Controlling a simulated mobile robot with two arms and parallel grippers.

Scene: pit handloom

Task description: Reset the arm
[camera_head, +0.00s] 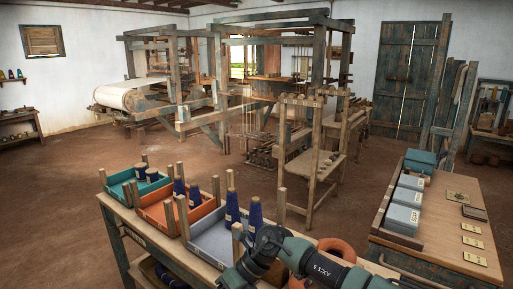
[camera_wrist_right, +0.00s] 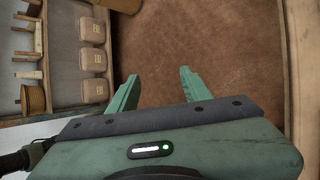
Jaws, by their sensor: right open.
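My right arm (camera_head: 315,265) comes in at the bottom of the head view, bent, over the near bench. Its fingers cannot be made out there. In the right wrist view my right gripper (camera_wrist_right: 160,90) is open, with two green fingers apart and nothing between them. Brown floor (camera_wrist_right: 215,45) lies beyond the fingertips. My left gripper is not in view.
The near bench holds a teal tray (camera_head: 118,183), an orange tray (camera_head: 158,217) and a grey tray (camera_head: 212,249) with dark blue cones. A reddish ring (camera_head: 336,246) lies near my arm. A side table (camera_head: 440,225) stands right. A wooden loom (camera_head: 220,100) stands behind open floor.

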